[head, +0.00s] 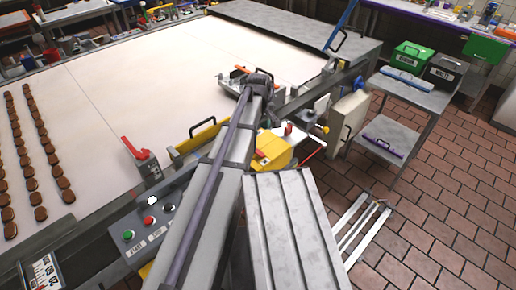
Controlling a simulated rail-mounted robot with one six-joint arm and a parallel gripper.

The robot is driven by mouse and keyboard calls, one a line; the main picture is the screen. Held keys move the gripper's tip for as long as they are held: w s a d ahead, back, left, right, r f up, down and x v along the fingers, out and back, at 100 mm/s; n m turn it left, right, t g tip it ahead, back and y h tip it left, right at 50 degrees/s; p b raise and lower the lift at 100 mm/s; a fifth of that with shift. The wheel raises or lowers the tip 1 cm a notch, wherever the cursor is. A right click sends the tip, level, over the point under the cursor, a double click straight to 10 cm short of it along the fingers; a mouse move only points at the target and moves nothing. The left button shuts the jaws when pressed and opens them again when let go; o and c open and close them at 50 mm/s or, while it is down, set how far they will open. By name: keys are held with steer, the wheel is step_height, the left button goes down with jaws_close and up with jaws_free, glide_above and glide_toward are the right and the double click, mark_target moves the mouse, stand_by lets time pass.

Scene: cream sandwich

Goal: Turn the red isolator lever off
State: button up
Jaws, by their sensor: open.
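A red lever (135,149) sticks up at a slant from a small grey box (149,168) on the near edge of the conveyor, left of my arm. Its handle leans to the upper left over the pale belt. My gripper (232,83) is at the far end of my arm, over the belt's right part. It is open and well apart from the lever, farther back and to the right. Its fingertips are small and partly hidden by my wrist.
A button panel (150,220) with green, red and black buttons sits on the near rail. A yellow-edged guard (197,136) stands between lever and arm. Rows of brown biscuits (42,150) lie on the left belt. A grey cart (407,100) with bins stands right.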

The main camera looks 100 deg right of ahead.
mark_target(258, 152)
step_height(258, 152, down, 11)
steer(key=b, duration=1.1)
steer(key=shift+f, duration=0.1)
jaws_close()
